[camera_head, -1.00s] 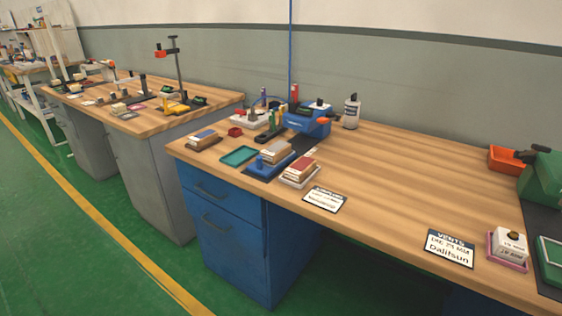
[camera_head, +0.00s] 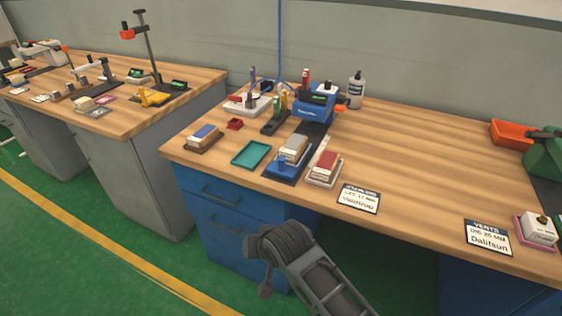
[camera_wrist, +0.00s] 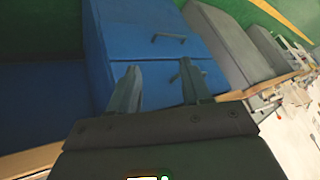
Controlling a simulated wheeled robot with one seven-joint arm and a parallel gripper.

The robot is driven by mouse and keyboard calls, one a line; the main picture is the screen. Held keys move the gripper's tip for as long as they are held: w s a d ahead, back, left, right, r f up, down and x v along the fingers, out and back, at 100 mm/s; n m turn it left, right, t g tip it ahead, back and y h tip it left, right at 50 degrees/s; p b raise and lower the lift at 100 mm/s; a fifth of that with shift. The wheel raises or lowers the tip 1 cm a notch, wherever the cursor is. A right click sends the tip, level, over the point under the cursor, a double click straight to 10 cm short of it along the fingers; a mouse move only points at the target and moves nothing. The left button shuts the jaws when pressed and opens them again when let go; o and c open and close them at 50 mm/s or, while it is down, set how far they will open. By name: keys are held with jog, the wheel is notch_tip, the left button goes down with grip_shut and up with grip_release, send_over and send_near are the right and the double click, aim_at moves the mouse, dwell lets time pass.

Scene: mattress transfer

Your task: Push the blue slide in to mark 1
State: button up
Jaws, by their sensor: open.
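The blue slide (camera_head: 282,172) sits on the bench at the near end of a dark track (camera_head: 311,131), which runs back to a blue machine (camera_head: 318,108). It has a blue knob in front and carries a tan block with a grey top. A pale strip (camera_head: 320,149) lies along the track's right side; its marks are too small to read. My gripper (camera_wrist: 160,84) shows two spread, empty fingers in the wrist view, facing the blue drawers. My arm shows at the bottom of the head view, in front of the bench and well apart from the slide.
A red-topped block on a pale tray (camera_head: 325,169) stands close right of the slide. A teal tray (camera_head: 251,154) and a blue-topped block (camera_head: 202,137) lie to the left. Blue drawers (camera_head: 225,214) are below the bench edge. The benchtop right of the label card (camera_head: 360,198) is mostly clear.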

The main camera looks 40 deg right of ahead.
jog(key=w+d+r+m+g+h+p, duration=0.1)
jog(key=w+d+r+m+g+p, duration=0.1)
jog(key=w+d+r, duration=0.6)
notch_tip(320, 180, up, 8)
jog(key=m+g+h+p, duration=0.1)
jog(key=m+g, duration=0.1)
jog(key=g, duration=0.1)
send_over(281, 159)
jog(key=s+a, duration=0.1)
jog(key=a, duration=0.1)
jog(key=x, duration=0.7)
jog(key=shift+s+d+f, duration=0.1)
jog(key=shift+d+f, duration=0.05)
jog(key=shift+f, duration=0.15)
grip_shut()
